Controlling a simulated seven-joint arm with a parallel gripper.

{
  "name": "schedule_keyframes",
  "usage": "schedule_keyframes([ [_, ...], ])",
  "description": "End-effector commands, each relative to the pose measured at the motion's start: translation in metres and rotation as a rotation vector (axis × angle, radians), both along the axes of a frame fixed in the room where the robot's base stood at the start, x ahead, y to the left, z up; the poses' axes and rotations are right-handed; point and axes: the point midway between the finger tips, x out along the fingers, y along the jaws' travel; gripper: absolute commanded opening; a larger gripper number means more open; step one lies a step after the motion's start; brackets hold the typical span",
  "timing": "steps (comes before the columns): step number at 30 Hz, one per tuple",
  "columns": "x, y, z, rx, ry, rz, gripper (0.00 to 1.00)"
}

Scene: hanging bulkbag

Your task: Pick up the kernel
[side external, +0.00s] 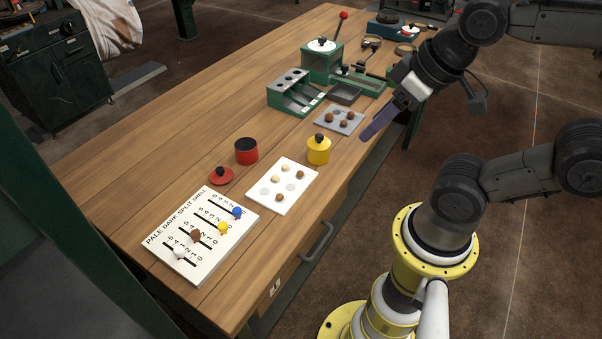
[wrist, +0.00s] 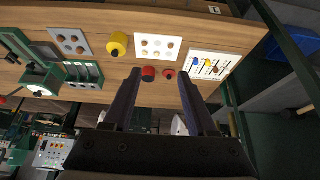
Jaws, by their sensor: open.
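Several small round kernels, some pale and some brown, sit on a white tray (side external: 304,190) near the table's front edge; the tray also shows in the wrist view (wrist: 179,41). One brown kernel (side external: 278,197) is at the tray's front, with a pale one (side external: 275,178) behind it. Several brown kernels (side external: 344,124) lie on a grey tray (side external: 322,121) to the right. I cannot tell which kernel is meant. My gripper (side external: 366,137) is open and empty, in the air by the table's front edge, apart from both trays. Its fingers (wrist: 159,72) are spread in the wrist view.
A yellow lidded pot (side external: 318,152) stands between the trays. A red cup (side external: 246,152) and red lid (side external: 221,176) are left of them. A slider board (side external: 198,235) lies at the front left. A green rack (side external: 292,93) and press (side external: 320,62) stand behind. The left-back tabletop is clear.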

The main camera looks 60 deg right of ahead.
Motion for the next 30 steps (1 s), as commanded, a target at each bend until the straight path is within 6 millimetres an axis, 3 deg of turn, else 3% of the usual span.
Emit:
schedule_keyframes([
  [6, 0.000, 0.000, 0.000, 0.000, 0.000, 0.000, 0.57],
  [10, 0.000, 0.000, 0.000, 0.000, 0.000, 0.000, 0.40],
  [20, 0.000, 0.000, 0.000, 0.013, 0.000, -0.024, 0.40],
  [26, 0.010, 0.000, 0.014, 0.153, -0.031, -0.274, 0.40],
  [30, 0.044, -0.003, 0.025, 0.301, 0.002, -0.576, 0.40],
])
